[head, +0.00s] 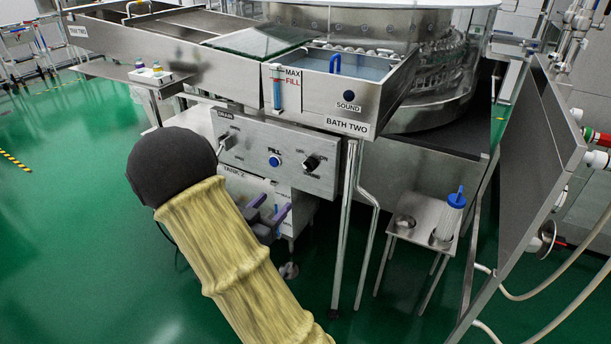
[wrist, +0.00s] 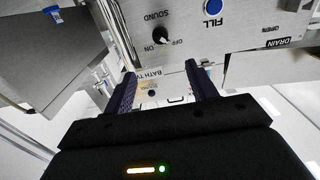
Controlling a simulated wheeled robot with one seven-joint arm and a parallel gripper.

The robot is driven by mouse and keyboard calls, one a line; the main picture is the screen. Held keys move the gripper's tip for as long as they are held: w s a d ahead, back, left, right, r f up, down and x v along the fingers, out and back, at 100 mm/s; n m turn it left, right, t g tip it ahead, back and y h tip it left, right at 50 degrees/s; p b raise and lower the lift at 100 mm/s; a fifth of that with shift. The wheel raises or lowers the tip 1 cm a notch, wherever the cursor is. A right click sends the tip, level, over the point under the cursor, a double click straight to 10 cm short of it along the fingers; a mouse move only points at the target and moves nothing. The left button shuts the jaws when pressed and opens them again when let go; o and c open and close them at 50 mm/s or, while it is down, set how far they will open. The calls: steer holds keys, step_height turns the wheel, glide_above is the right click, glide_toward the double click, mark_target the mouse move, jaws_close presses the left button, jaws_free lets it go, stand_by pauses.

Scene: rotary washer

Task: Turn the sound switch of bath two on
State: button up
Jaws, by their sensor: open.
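The sound switch is a small black knob (head: 312,162) at the right end of the steel control panel (head: 262,152) under bath two. It also shows in the wrist view (wrist: 161,34), where the panel appears upside down with SOUND, ON and OFF lettering around the knob. I cannot tell clearly which mark the knob points to. My gripper (head: 270,213) is below the panel in the head view, its purple fingers spread and empty. In the wrist view my gripper (wrist: 162,68) has the knob beyond and between its fingertips, apart from them.
A blue FILL button (head: 275,160) and a drain handle (head: 224,143) sit left of the knob. The bath two basin (head: 345,105) juts out above, with a round black SOUND fitting (head: 349,96). Steel pipes (head: 345,230) run down right of the panel. A small stand (head: 419,217) is farther right.

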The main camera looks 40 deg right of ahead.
mark_target(306, 169)
steer(key=b+x, duration=0.2)
steer(key=x, duration=1.5)
steer(key=shift+w+d, duration=0.15)
steer(key=shift+d, duration=0.1)
steer(key=c, duration=1)
